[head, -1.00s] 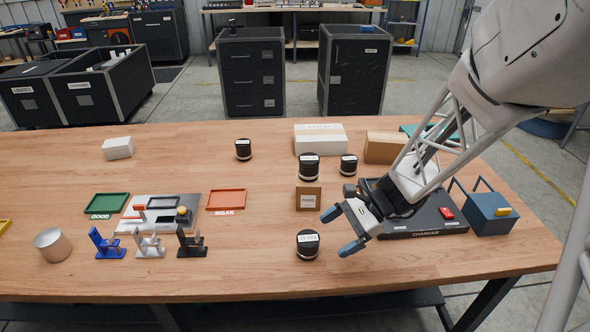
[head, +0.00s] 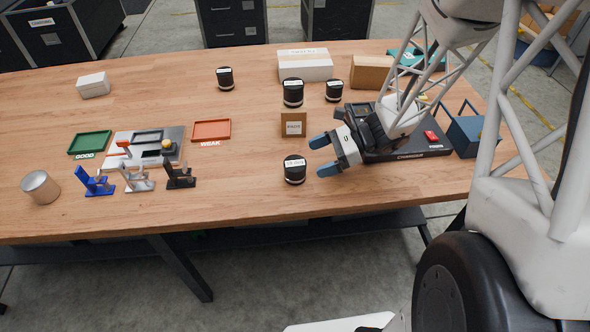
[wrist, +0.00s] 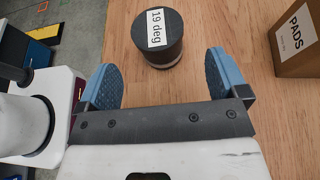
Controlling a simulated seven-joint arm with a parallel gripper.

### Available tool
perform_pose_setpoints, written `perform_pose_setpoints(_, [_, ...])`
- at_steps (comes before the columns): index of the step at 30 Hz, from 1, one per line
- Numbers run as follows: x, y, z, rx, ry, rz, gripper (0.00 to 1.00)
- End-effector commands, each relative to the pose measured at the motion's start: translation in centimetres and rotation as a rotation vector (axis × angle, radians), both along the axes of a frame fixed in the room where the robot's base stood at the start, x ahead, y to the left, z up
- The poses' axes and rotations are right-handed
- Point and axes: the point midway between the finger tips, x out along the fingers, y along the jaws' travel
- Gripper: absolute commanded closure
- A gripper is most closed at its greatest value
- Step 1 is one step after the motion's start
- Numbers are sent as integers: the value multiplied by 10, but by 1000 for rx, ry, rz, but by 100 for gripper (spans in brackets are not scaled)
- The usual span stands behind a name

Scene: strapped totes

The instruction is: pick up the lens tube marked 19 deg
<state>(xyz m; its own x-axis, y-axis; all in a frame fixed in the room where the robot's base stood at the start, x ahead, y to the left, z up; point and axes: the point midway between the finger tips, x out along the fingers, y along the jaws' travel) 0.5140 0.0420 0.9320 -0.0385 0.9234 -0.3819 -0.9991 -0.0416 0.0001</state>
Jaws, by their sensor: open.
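The lens tube marked 19 deg (wrist: 158,38) is a short black cylinder with a white label on top. In the wrist view it stands upright on the wood, just beyond the fingertips and between their lines. In the head view this tube (head: 294,170) stands near the table's front edge, left of my gripper (head: 318,156). My gripper, also in the wrist view (wrist: 164,76), has blue finger pads spread apart with nothing between them. Three similar black lens tubes stand farther back: one in the middle (head: 293,92), one to its right (head: 334,91), one to the left (head: 225,79).
A PADS box (head: 293,124) stands just behind the tube and shows at right in the wrist view (wrist: 298,42). The black charger (head: 410,148) lies right of my gripper. Small coloured stands (head: 138,178) and trays (head: 211,130) are at left. Wood left of the tube is clear.

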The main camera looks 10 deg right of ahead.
Motion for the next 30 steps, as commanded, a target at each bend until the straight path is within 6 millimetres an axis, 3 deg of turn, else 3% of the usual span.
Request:
perform_pose_setpoints(9, [-1, 19, -8, -1, 0, 1, 8])
perform_pose_setpoints(23, [-1, 21, -9, -1, 0, 1, 8])
perform_pose_setpoints(30, [-3, 35, -14, 0, 1, 2, 8])
